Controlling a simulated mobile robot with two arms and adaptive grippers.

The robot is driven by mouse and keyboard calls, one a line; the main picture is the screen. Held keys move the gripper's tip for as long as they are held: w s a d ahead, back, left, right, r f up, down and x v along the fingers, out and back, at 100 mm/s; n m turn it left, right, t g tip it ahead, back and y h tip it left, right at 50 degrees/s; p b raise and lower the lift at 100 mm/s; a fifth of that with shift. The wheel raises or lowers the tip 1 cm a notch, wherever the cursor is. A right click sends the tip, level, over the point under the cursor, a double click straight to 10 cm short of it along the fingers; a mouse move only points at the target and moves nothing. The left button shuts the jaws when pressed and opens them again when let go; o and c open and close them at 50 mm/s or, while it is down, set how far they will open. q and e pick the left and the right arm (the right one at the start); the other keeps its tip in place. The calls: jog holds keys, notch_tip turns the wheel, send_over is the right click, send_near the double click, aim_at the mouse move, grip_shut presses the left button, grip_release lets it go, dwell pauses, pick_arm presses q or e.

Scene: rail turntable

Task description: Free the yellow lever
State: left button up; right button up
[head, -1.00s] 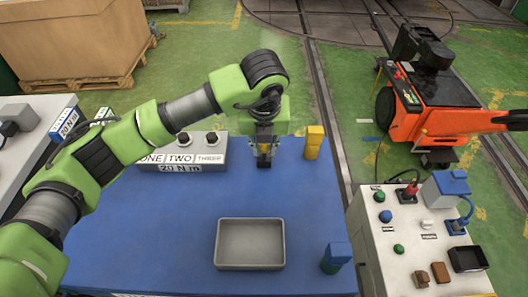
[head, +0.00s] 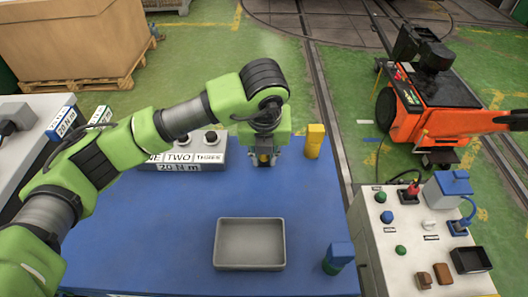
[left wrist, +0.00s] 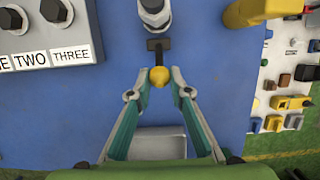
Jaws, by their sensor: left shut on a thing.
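The yellow lever's round knob (left wrist: 159,77) sits between the fingertips of my left gripper (left wrist: 161,80) in the left wrist view. A short black bar and a grey cylindrical fitting (left wrist: 154,14) are just beyond it. In the head view my left gripper (head: 263,157) points down at the far part of the blue table (head: 180,235), with a little yellow showing at its tips. The gripper is shut on the knob. The lever's lower part is hidden by the gripper in the head view. My right gripper is not in view.
A box labelled ONE, TWO, THREE (head: 190,158) stands left of the gripper, a yellow block (head: 314,141) to its right. A grey tray (head: 250,265) and a blue-topped post (head: 338,257) are nearer. A control console (head: 410,240) stands right. The table's middle is clear.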

pick_arm(q)
jog(key=shift+s+f, duration=0.2)
jog(key=shift+s+f+b, duration=0.4)
jog(key=shift+s+b, duration=0.15)
jog(key=shift+b, duration=0.05)
jog(key=shift+f, duration=0.1)
jog(key=shift+s+f+b, duration=0.5)
jog(key=shift+b, duration=0.2)
jog(key=shift+f, duration=0.15)
jog(key=shift+s+f+b, duration=0.4)
jog(key=shift+f+b, duration=0.15)
jog(key=shift+b, duration=0.3)
jog(key=shift+f, duration=0.1)
jog(key=shift+c, duration=0.3)
